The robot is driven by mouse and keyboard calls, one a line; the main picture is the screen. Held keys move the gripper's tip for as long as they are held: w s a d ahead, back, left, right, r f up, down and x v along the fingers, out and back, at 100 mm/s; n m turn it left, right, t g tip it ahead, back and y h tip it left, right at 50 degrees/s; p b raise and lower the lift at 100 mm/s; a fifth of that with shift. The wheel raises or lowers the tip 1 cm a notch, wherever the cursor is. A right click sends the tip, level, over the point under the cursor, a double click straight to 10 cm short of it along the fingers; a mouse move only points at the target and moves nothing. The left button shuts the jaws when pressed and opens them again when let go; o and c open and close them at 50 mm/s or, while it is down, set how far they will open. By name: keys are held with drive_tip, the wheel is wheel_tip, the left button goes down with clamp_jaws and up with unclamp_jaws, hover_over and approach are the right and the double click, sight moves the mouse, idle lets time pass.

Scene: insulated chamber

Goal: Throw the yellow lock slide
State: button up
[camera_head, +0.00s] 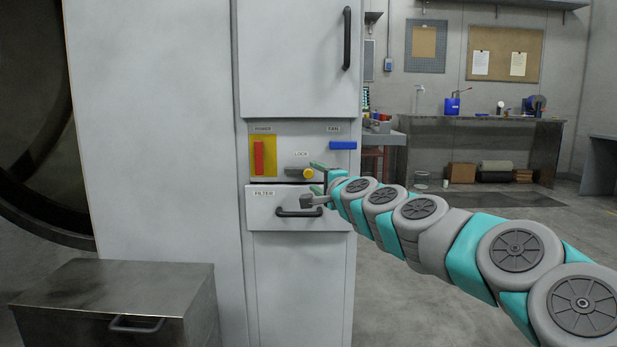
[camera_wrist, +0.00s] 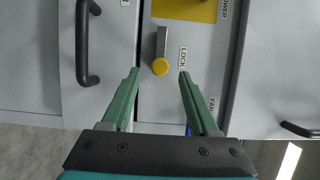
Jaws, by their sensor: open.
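The yellow lock slide has a round yellow knob (camera_head: 307,173) at the right end of a short grey bar, under the LOCK label on the control panel (camera_head: 277,146). In the wrist view the yellow knob (camera_wrist: 160,67) lies just beyond and between my fingertips, with the grey bar running up from it. My gripper (camera_head: 318,183) is in front of the panel at the knob's right, its jaws open. In the wrist view the open gripper (camera_wrist: 159,73) has its green fingers on either side of the knob's line, with nothing held.
A red POWER handle (camera_head: 258,157) on a yellow plate is left of the lock. A blue FAN handle (camera_head: 343,145) is at the upper right. The FILTER drawer (camera_head: 265,208) with a dark handle is just below. A metal chest (camera_head: 130,290) stands at lower left.

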sight(309, 175)
drive_tip(key=x, duration=0.3)
drive_tip(key=shift+w+a+f, duration=0.1)
drive_tip(key=shift+a, duration=0.05)
drive_tip(key=shift+w+a, duration=0.25)
drive_tip(key=shift+w, duration=0.45)
clamp_jaws()
idle(1.0)
